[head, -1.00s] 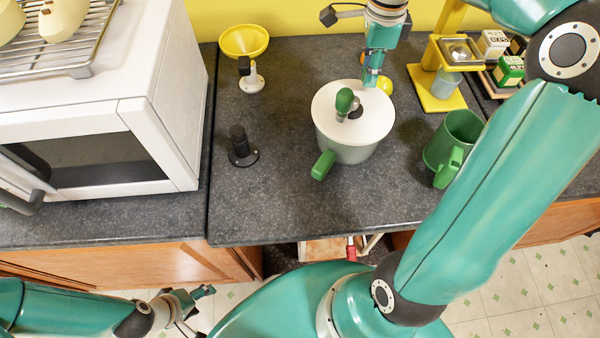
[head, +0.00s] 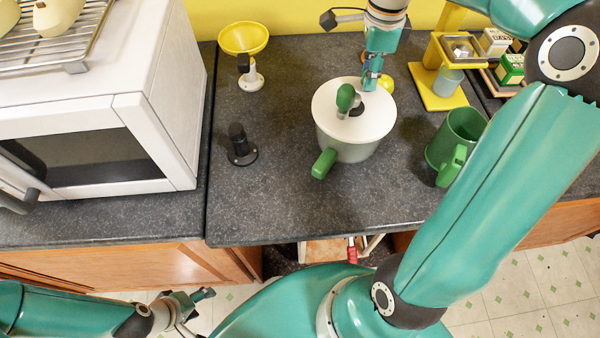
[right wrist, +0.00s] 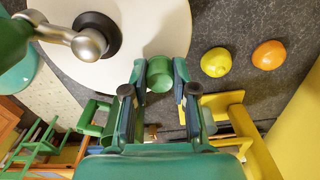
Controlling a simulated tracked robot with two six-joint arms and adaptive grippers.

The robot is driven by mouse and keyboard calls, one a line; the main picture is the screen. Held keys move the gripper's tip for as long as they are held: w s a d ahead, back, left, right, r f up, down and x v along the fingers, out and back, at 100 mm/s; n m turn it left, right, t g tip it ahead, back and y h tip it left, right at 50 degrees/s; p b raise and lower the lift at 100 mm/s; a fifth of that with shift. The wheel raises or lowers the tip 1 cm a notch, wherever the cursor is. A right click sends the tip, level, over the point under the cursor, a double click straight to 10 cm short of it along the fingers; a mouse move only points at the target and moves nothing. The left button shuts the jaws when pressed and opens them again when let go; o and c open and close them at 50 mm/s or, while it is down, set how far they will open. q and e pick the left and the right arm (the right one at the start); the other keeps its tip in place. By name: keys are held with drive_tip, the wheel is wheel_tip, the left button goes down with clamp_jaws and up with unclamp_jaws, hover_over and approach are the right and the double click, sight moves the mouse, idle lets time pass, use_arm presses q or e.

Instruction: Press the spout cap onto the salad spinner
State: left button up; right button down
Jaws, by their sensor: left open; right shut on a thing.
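The salad spinner (head: 345,148) stands on the dark counter, with a white lid (head: 333,122), a green side handle and a green-knobbed crank. The lid also fills the upper left of the right wrist view (right wrist: 130,55). My right gripper (head: 371,84) reaches down at the lid's far right edge. It is shut on the green spout cap (right wrist: 160,72), which shows between the fingertips (right wrist: 154,92) at the lid's rim. I cannot tell whether the cap touches the spinner. The cap is hard to make out in the head view. My left gripper (head: 204,295) is open and empty, low in front of the counter.
A green mug (head: 446,150) stands right of the spinner, near my right arm. A yellow stand (head: 436,97) is behind it. A yellow fruit (right wrist: 215,62) and an orange (right wrist: 269,55) lie beyond the lid. A yellow funnel (head: 243,37) and a black holder (head: 240,150) stand left.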

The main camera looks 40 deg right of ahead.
drive_tip(key=shift+f, duration=0.1)
drive_tip(key=c, duration=0.8)
unclamp_jaws()
drive_tip(key=shift+c, duration=0.2)
drive_tip(key=shift+r, duration=0.2)
drive_tip(key=shift+r+p, duration=3.5)
drive_tip(key=shift+r, duration=0.35)
drive_tip(key=shift+r, duration=0.15)
wheel_tip(320, 180, up, 12)
drive_tip(key=shift+f, duration=0.2)
